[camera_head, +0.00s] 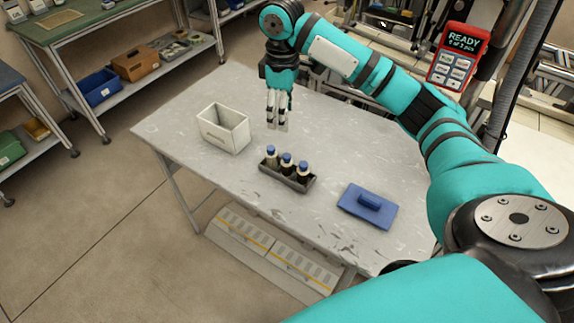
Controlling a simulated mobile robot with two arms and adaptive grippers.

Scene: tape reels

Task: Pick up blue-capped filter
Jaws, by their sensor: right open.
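The left filter (271,156), the middle filter (286,164) and the right filter (303,171) are in a row. My right gripper (277,124) points down above the table, behind the tray and apart from the filters. It is open and empty. My left gripper is not in view.
An open white bin (223,130) stands left of the tray. A blue plate with a handle (367,206) lies to the right. A red device reading READY (456,55) is at the upper right. The table's back left is clear.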

